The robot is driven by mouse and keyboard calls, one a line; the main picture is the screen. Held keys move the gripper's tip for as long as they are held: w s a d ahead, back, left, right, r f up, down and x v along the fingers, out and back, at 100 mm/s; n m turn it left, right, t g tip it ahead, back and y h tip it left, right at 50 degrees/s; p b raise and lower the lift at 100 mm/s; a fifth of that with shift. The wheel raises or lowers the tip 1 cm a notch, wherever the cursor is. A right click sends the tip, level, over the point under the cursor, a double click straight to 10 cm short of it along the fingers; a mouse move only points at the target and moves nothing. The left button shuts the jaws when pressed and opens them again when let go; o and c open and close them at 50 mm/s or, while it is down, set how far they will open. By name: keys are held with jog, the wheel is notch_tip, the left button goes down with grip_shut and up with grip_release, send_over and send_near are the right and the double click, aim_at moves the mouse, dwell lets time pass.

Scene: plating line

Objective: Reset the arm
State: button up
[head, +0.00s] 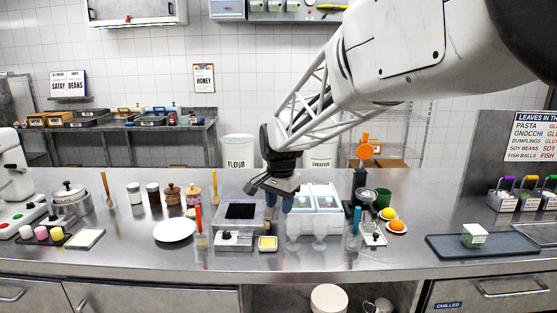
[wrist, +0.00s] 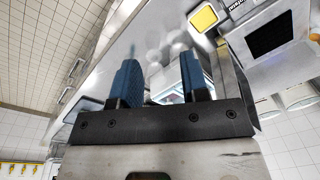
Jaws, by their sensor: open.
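My gripper (head: 279,202) hangs from my arm over the middle of the steel counter (head: 130,245). It is in the air between a grey appliance with a dark square top (head: 241,212) and a white two-section container (head: 318,198). In the wrist view, the two blue fingers of my gripper (wrist: 162,85) stand apart, with nothing held between them. The same dark-topped appliance shows at the upper right of the wrist view (wrist: 270,37).
A white plate (head: 174,230), jars and a pot (head: 68,194) stand on the left. Clear glasses (head: 319,232) stand in front of the container. Orange and yellow items (head: 396,226) and a dark tray with a small box (head: 440,247) are on the right. Bare counter lies along the front.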

jog(key=s+d+r+n, duration=0.1)
jog(key=s+d+n, duration=0.1)
jog(key=s+d, duration=0.6)
jog(key=s+d+r+n, duration=0.15)
jog(key=s+d, duration=0.25)
jog(key=s, duration=0.7)
jog(key=s+d+f+n, duration=0.1)
jog(key=s+d+f, duration=0.1)
jog(key=s, duration=0.7)
jog(key=s+d+f+n+t, duration=0.1)
jog(key=s+d, duration=0.3)
jog(key=s, duration=0.4)
jog(key=shift+s+f+n+t, duration=0.35)
jog(key=shift+f+n, duration=0.2)
jog(key=shift+f, duration=0.3)
